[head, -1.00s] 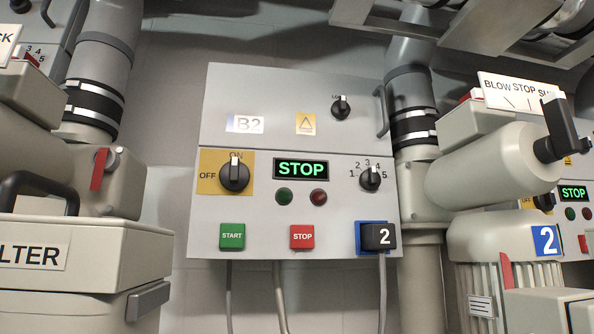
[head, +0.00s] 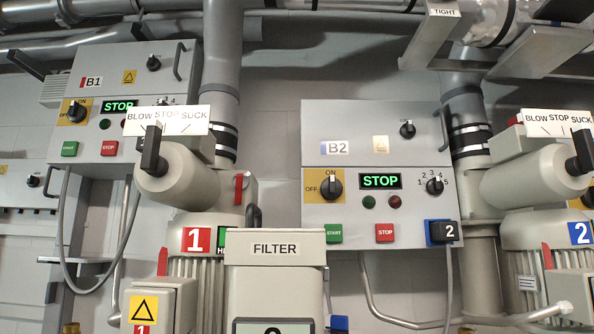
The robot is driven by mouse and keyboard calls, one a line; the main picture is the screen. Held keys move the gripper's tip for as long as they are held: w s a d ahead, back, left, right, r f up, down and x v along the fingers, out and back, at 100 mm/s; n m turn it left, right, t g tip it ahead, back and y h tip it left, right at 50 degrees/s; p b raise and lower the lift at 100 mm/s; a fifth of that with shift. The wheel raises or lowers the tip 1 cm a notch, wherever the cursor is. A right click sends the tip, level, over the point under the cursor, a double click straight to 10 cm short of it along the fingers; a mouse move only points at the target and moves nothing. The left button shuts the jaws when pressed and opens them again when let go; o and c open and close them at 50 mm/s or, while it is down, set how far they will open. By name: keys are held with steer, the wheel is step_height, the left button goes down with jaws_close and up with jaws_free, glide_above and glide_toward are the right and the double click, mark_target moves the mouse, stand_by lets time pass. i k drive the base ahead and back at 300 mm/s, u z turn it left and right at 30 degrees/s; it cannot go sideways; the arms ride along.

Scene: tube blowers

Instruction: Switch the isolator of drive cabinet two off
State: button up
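Drive cabinet B2 (head: 430,215) hangs on the wall right of centre in the head view. Its isolator (head: 331,186) is a black rotary knob on a yellow plate (head: 312,196), with ON above and OFF to the left. The knob's white mark points up, at ON. The cabinet's display (head: 380,181) reads STOP in green. A green START button (head: 334,234) and a red STOP button (head: 384,233) sit below. A black plug marked 2 (head: 449,232) sits at the lower right. My gripper is not in view.
A filter box (head: 275,290) stands in front, just below left of cabinet B2. Blower 1 (head: 190,180) is left of it, blower 2 (head: 525,185) at the right. Cabinet B1 (head: 110,60) hangs at the upper left with a similar isolator (head: 76,112).

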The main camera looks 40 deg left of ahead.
mark_target(332, 188)
steer(key=k, duration=0.25)
steer(key=u, duration=0.75)
